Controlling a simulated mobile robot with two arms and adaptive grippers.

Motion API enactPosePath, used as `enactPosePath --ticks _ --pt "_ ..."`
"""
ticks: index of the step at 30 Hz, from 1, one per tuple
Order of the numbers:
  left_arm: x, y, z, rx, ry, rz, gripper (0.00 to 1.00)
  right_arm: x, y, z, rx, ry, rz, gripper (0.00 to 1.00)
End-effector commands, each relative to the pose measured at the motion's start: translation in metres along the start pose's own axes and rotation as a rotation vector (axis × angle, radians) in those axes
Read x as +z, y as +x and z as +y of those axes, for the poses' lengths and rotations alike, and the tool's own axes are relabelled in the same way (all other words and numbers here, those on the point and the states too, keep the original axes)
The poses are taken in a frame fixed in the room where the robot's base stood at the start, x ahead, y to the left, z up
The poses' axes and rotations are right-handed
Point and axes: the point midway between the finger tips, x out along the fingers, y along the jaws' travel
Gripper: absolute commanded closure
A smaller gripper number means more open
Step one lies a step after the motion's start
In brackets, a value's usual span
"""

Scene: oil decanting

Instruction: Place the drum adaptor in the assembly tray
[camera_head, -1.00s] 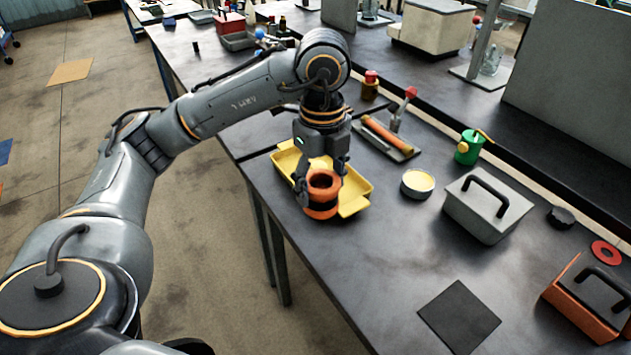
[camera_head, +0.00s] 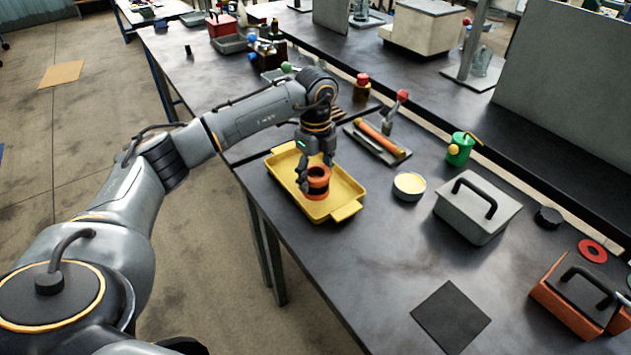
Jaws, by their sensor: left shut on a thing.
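The drum adaptor (camera_head: 318,183), an orange ring-shaped piece with a dark band, is upright between the fingers of my left gripper (camera_head: 316,178). The gripper points down and is shut on it. The adaptor is over the yellow assembly tray (camera_head: 345,190), within its rim as seen from here. I cannot tell whether its base touches the tray floor. My right gripper is not in view.
Right of the tray are an open round tin (camera_head: 409,186), a grey lidded box (camera_head: 477,208) and a green can (camera_head: 459,150). A small tray with an orange tube (camera_head: 379,140) lies behind. A dark mat (camera_head: 450,316) lies in front. The table between is clear.

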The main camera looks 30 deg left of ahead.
Motion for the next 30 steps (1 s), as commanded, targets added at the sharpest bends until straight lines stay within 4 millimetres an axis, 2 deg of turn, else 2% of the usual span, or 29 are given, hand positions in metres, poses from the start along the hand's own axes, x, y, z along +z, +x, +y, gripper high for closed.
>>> enactPosePath --ticks 9,20,21,24,30 --pt "0.003 0.034 -0.003 0.0 0.0 0.0 0.87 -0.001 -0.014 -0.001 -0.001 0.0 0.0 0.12" --pt "0.003 0.039 -0.004 -0.001 0.0 0.0 0.87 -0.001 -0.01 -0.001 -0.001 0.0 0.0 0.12" --pt "0.003 0.04 -0.003 0.0 0.001 0.0 0.36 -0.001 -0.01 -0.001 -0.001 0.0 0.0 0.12" --pt "0.003 0.039 -0.003 0.001 0.001 0.0 0.15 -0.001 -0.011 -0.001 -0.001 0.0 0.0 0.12" --pt "0.003 0.039 -0.003 0.001 0.0 0.0 0.15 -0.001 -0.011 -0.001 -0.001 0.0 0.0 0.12"
